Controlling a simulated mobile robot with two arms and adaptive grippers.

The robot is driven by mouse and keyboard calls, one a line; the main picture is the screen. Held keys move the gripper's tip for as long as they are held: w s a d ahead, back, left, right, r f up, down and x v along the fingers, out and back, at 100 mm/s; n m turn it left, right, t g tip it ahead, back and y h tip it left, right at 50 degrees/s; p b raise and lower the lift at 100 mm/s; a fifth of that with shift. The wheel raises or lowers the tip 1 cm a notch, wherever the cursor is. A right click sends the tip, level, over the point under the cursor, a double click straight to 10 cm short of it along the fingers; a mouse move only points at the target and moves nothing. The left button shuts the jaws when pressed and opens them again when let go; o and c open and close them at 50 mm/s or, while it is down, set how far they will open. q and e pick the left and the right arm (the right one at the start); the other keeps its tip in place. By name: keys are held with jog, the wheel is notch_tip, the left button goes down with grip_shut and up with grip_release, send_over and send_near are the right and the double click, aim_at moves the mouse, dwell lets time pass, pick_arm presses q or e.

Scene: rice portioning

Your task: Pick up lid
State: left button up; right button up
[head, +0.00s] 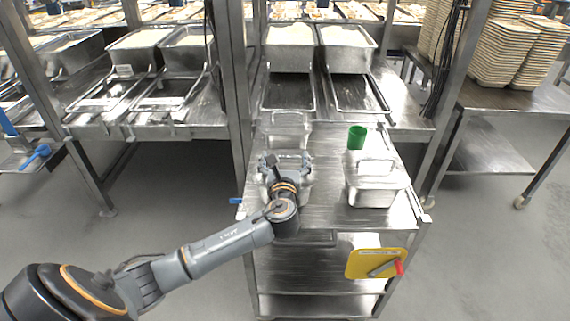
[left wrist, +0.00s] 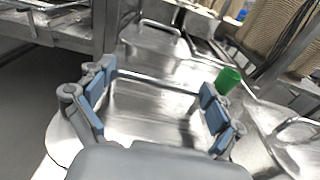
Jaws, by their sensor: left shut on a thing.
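My left gripper (head: 287,161) is over the left side of the steel table. Its blue-padded fingers, wide apart in the left wrist view (left wrist: 157,104), are shut on a shiny steel lid (left wrist: 150,110), which lies between them. A thin metal bar runs between the fingers; I cannot tell exactly where they touch. In the head view my gripper and wrist hide much of the steel container there, and I cannot tell whether the lid is lifted. A second steel container with a handled lid (head: 376,178) stands at the right. My right gripper is not in view.
A green cup (head: 357,137) stands behind the right container. Steel pans of white rice (head: 290,48) stand on the rack behind. A yellow plate (head: 376,263) with a red handle is at the table's front. Stacked trays (head: 500,50) stand at far right. Bare tabletop (head: 328,200) separates the containers.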

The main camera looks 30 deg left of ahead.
aim_at(284, 157)
pick_arm(q)
jog(key=r, duration=0.4)
jog(key=shift+s+p, duration=0.2)
jog(key=shift+p, duration=0.15)
jog(key=s+r, duration=0.9)
jog(key=s, duration=0.5)
jog(key=d+f+m+t+h+p, duration=0.1)
jog(key=d+f+m+h, duration=0.15)
jog(key=d, duration=0.35)
jog(key=s+d+f+m+t+h+p, duration=0.1)
jog(key=d+f+h, duration=0.15)
jog(key=d, duration=0.25)
jog(key=d+f+m+h+p, duration=0.1)
jog(key=d+m+h, duration=0.15)
jog(key=d, duration=0.35)
jog(key=s+d+f+h, duration=0.1)
jog(key=s+f, duration=0.2)
jog(key=s, duration=0.5)
jog(key=shift+s+f, duration=0.25)
jog(key=shift+s, duration=0.1)
jog(key=shift+d+h, duration=0.1)
jog(key=shift+h, duration=0.15)
